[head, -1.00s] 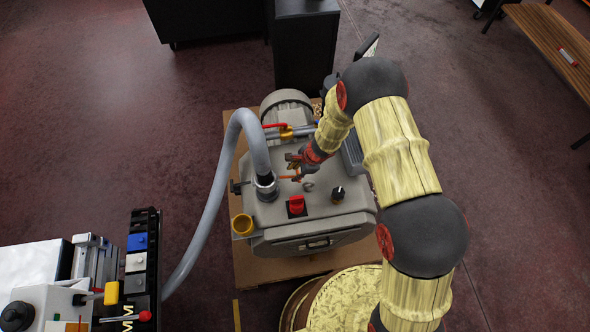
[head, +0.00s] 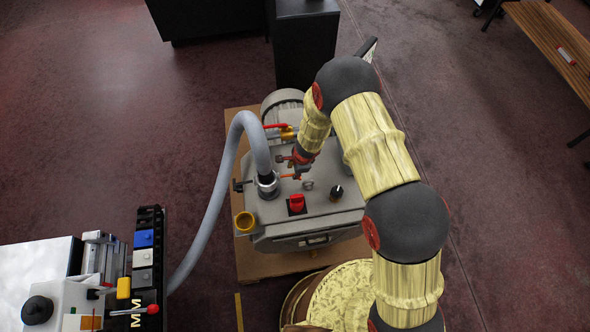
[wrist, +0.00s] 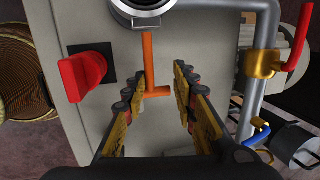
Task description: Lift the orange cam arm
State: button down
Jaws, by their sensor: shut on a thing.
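The orange cam arm is a thin orange T-shaped bar; in the wrist view its stem (wrist: 149,60) runs down from the hose collar to a short crossbar. In the head view only a small orange part (head: 289,176) shows beside the hose fitting. My gripper (wrist: 160,78) is shut on the orange cam arm, with a finger on either side of it; contact at the fingertips is hard to see. In the head view my gripper (head: 298,170) is over the top of the grey pump (head: 322,209), small and partly hidden by my wrist.
A red knob (wrist: 82,76) is left of the fingers. A grey pipe with a brass valve (wrist: 262,64) and red lever (wrist: 300,38) is at right. The grey hose (head: 214,207) arches left of the pump. A black knob (head: 337,191) stands on its top.

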jog(key=c, duration=1.6)
grip_release()
jog(key=shift+s+d+f, duration=0.1)
jog(key=shift+s+f, duration=0.15)
jog(key=shift+s, duration=0.3)
jog(key=shift+s+d+f, duration=0.1)
jog(key=shift+s+f, duration=0.15)
jog(key=shift+s, duration=0.3)
jog(key=o, duration=0.4)
jog(key=shift+w+r, duration=0.1)
jog(key=shift+r, duration=0.05)
jog(key=shift+w, duration=0.15)
jog(key=shift+w+r, duration=0.15)
jog(key=shift+r, duration=0.1)
jog(key=shift+r, duration=0.35)
jog(key=v, duration=1.1)
